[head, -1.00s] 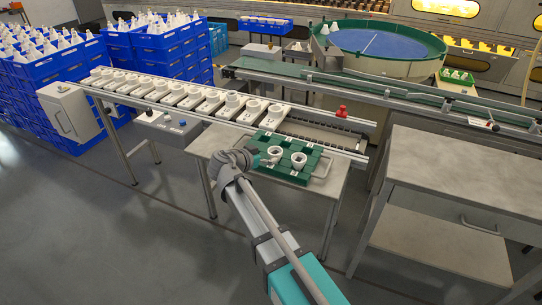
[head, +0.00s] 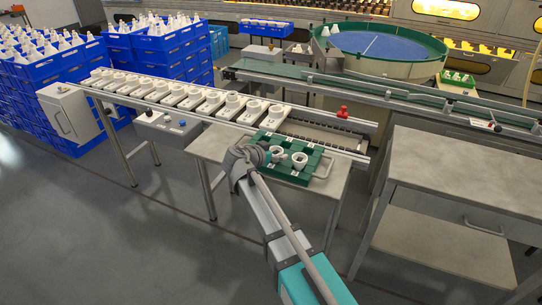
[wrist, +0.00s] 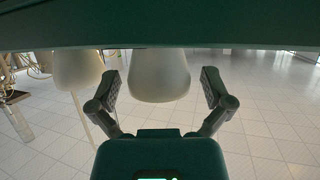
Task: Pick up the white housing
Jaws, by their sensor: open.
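Two white cup-shaped housings stand in the green tray: the left one (head: 278,151) and the right one (head: 299,160). My gripper (head: 268,155) is at the left edge of the tray, right beside the left housing. In the wrist view my gripper (wrist: 164,88) is open, with one finger on each side of a white housing (wrist: 159,78). No finger visibly touches it. A second white housing (wrist: 78,70) shows farther left in that view. The green tray (head: 289,174) shows as a dark green band (wrist: 160,32) across the top of the wrist view.
The tray lies on a grey table (head: 209,145). Behind it runs a conveyor with a row of white holders (head: 190,98) and a red button (head: 342,112). A grey workbench (head: 465,170) stands to the right. Blue crates (head: 155,45) are stacked at the back left.

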